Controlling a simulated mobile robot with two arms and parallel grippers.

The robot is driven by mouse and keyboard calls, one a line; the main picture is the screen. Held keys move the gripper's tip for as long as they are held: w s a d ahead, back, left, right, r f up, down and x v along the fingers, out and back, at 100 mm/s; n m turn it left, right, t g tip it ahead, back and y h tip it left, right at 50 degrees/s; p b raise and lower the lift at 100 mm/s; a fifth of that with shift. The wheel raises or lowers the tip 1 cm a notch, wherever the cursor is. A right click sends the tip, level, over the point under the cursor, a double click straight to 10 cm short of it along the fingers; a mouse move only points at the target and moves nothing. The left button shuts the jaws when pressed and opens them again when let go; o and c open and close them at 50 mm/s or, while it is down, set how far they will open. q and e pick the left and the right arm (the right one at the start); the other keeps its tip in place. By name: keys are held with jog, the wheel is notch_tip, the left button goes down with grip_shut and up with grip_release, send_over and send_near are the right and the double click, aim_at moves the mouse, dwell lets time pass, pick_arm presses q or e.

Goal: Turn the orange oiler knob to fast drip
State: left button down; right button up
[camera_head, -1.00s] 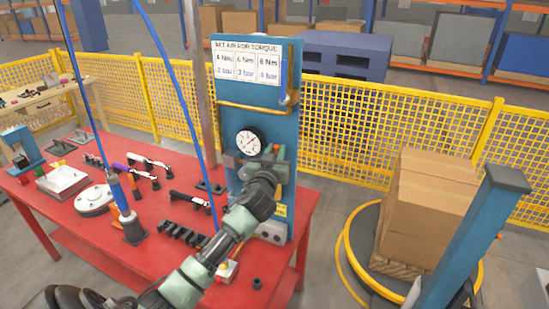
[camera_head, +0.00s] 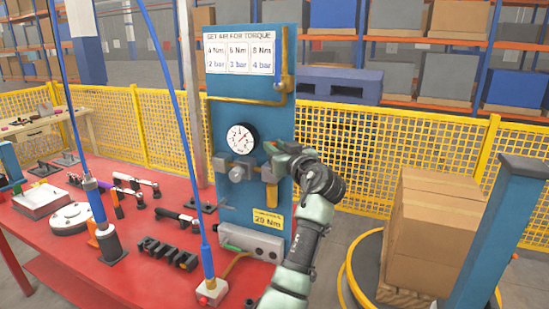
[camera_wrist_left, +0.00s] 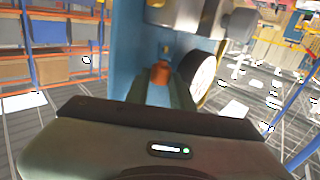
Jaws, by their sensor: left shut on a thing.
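The small orange oiler knob (camera_wrist_left: 160,72) shows in the left wrist view between the two fingers of my left gripper (camera_wrist_left: 163,88), which is shut on it. In the head view my left gripper (camera_head: 271,150) is at the right side of the blue panel (camera_head: 225,110), just right of the pressure gauge (camera_head: 242,138). The gripper hides the knob there. The gauge also shows beside the fingers in the wrist view (camera_wrist_left: 199,78). The knob's setting cannot be read. My right gripper is not in view.
Below the gauge are a grey regulator (camera_head: 237,173) and brass fittings (camera_head: 271,193). The red bench (camera_head: 150,245) holds several tools and a hanging driver (camera_head: 98,210). Stacked cartons (camera_head: 430,230) stand at right, behind a blue post (camera_head: 490,230).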

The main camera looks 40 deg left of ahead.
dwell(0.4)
pick_arm(q)
jog(key=c, duration=1.3)
grip_release()
jog(key=shift+o, duration=0.5)
jog(key=shift+s+r, duration=0.15)
